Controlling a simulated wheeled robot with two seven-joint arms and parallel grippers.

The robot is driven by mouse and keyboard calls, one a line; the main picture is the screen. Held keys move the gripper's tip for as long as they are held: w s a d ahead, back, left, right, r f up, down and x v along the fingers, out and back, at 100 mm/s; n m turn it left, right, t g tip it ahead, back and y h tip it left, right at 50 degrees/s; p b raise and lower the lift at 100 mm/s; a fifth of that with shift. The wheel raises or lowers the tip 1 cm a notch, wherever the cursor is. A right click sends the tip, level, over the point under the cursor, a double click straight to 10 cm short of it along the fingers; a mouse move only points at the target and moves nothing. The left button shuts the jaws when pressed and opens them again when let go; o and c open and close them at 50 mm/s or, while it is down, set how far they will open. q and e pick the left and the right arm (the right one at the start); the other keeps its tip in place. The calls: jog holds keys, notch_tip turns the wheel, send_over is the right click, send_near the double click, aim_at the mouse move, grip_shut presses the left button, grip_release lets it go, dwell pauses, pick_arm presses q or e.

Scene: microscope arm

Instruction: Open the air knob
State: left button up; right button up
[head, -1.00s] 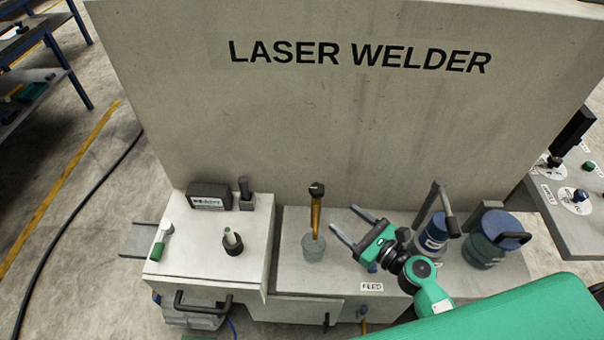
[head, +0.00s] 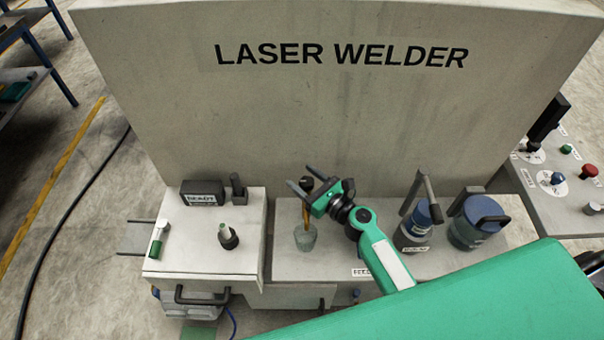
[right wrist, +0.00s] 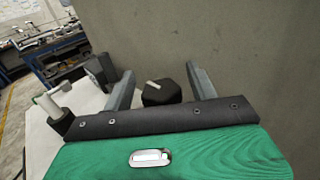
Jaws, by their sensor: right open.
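My right gripper (head: 299,176) is open in front of the panel, above the left part of the bench. A black faceted knob (head: 307,184) tops an orange stem (head: 308,208) that stands in a glassy grey cup (head: 305,238). In the right wrist view the knob (right wrist: 160,93) shows between the two open fingers, with gaps on both sides; I cannot tell any contact. No readable label marks a knob as air. A blue knob (head: 557,179) and a black knob (head: 534,151) sit on round white dials on the right console. My left gripper is not in view.
The upright LASER WELDER panel (head: 330,120) stands close behind. A white box (head: 185,250) at left carries a green-tipped post (head: 226,235) and a black READY box (head: 202,193). Blue-lidded canisters (head: 418,225) stand right of my forearm. A red button (head: 589,171) is on the console.

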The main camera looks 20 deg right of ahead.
jog(key=shift+w+a, duration=0.3)
jog(key=shift+w, duration=0.2)
jog(key=c, duration=1)
